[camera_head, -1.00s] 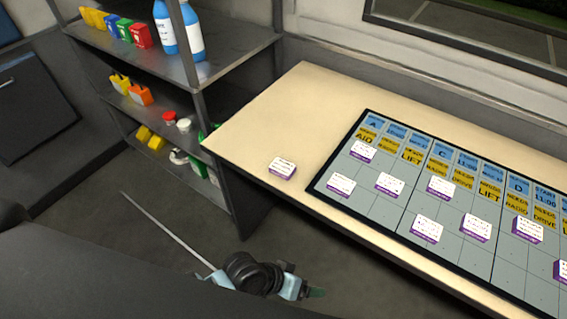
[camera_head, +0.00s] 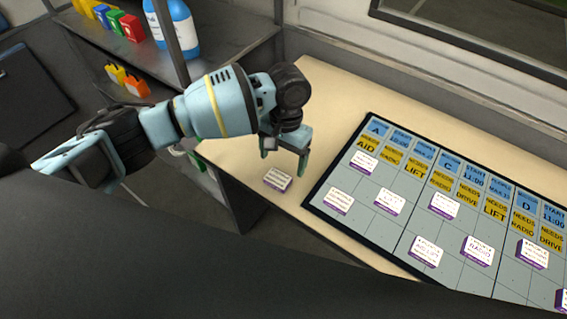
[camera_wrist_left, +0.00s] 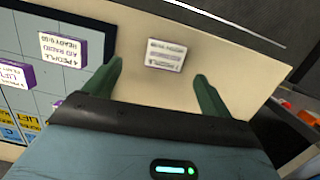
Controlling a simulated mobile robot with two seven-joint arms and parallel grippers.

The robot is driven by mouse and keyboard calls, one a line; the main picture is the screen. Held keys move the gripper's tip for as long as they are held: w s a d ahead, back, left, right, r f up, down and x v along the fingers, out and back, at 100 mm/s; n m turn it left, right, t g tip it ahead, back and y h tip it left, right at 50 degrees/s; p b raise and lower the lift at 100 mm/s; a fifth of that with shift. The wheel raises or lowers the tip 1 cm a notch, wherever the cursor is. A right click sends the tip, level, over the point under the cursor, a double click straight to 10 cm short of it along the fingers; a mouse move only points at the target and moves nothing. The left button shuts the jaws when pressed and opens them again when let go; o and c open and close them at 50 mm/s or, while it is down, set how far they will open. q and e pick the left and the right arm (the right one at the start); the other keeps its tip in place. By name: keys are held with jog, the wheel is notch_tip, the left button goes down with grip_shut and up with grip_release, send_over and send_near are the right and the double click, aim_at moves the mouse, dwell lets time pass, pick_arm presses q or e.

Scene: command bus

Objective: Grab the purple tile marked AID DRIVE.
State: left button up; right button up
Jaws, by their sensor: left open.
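A loose white-topped tile with purple sides (camera_head: 278,179) lies on the cream table, left of the board. It also shows in the wrist view (camera_wrist_left: 165,55), ahead of and between the fingertips; its small print is not readable. My left gripper (camera_head: 287,156) is open and empty just above and behind this tile in the head view; its fingers also show in the wrist view (camera_wrist_left: 158,71). Similar tiles stand on the board, such as one reading AID RADIO (camera_wrist_left: 62,48). I cannot make out AID DRIVE on any tile. My right gripper is not in view.
The grey board (camera_head: 352,205) with blue and yellow labels covers the table's right part. The table (camera_head: 335,90) is clear behind the loose tile. A shelf (camera_head: 215,50) with bottles and coloured containers stands to the left.

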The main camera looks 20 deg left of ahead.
aim_at(278, 177)
pick_arm(q)
jog(key=shift+w+a+r, duration=0.25)
jog(key=shift+w+r, duration=0.05)
jog(key=shift+w, duration=0.1)
jog(key=shift+s+r, duration=0.15)
jog(key=shift+s, duration=0.55)
notch_tip(278, 177, down, 2)
jog(key=shift+f, duration=0.25)
jog(key=shift+a+f, duration=0.1)
jog(key=shift+f, duration=0.15)
jog(key=shift+a+f+b, duration=0.15)
jog(key=shift+f+b, duration=0.15)
jog(key=shift+f, duration=2.05)
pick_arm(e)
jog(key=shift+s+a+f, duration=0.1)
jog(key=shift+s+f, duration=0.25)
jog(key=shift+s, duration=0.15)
